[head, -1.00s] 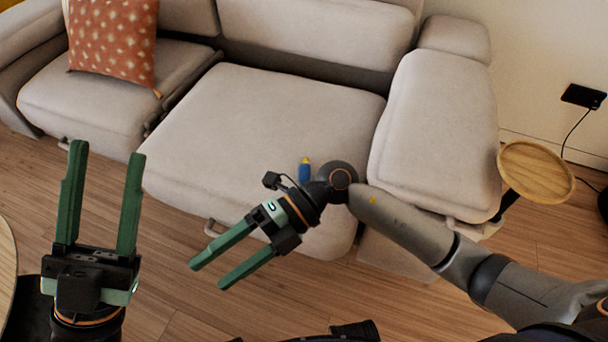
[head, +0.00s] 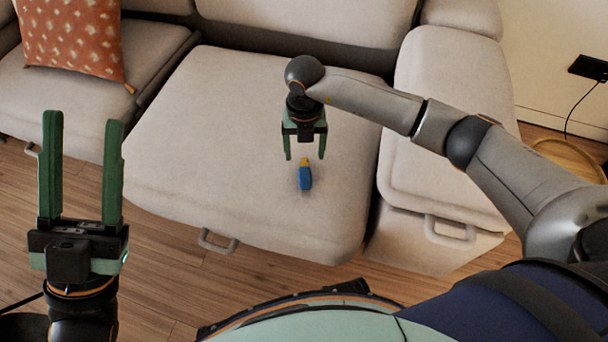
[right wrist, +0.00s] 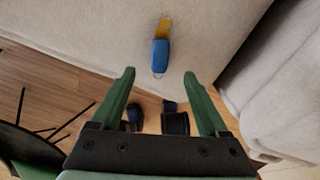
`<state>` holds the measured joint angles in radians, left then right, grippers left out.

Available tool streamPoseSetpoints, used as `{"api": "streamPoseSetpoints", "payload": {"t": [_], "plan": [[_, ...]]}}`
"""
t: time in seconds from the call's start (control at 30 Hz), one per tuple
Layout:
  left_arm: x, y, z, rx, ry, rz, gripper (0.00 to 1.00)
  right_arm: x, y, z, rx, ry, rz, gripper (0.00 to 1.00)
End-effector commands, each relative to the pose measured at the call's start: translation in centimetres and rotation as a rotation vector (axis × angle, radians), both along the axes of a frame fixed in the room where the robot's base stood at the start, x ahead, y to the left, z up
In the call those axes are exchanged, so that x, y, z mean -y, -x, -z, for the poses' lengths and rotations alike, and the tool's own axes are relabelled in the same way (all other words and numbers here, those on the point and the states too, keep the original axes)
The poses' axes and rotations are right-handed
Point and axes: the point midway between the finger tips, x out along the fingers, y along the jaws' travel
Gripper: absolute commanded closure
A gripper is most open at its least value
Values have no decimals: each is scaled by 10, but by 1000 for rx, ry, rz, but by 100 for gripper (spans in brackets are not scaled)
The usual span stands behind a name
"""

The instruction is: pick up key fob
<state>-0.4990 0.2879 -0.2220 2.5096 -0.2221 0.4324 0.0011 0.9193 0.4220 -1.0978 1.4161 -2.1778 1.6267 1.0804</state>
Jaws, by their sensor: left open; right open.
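The key fob (head: 305,179) is blue with a yellow end and lies on the middle sofa seat (head: 220,150). In the right wrist view the key fob (right wrist: 160,56) lies ahead of the fingertips, between their lines, its yellow end pointing away. My right gripper (head: 305,157) is open and empty, pointing down above the seat just behind the fob in the head view. Its two green fingers also show in the right wrist view (right wrist: 160,78). My left gripper (head: 82,118) is open and empty, pointing up at the left, away from the fob.
An orange patterned cushion (head: 70,38) rests on the left seat. The sofa's right section (head: 440,130) rises beside the middle seat. A round wooden side table (head: 570,158) stands at the right, partly behind my right arm. The seat around the fob is clear.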

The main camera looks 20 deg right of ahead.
Motion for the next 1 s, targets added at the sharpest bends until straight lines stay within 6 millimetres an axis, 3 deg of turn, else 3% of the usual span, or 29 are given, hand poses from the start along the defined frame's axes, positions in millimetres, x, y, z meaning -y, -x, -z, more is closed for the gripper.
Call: {"api": "streamPoseSetpoints", "payload": {"t": [0.1, 0.37, 0.6, 0.87, 1.0], "plan": [[1, 0, 12, -6, 7, 9, 50, 0, 1, 28, -3, -1, 0, 22], [1, 0, 19, -15, 16, 20, 50, 0, 1, 49, -1, -2, -1, 22], [2, -1, 38, -30, 33, 34, 50, 0, 4, 85, -2, -3, -1, 22], [3, -2, 39, -39, 30, 43, 50, 0, 3, 90, 0, -2, -2, 22], [4, -2, 39, -38, 26, 46, 50, 0, 3, 89, 0, -2, -2, 35]]}}
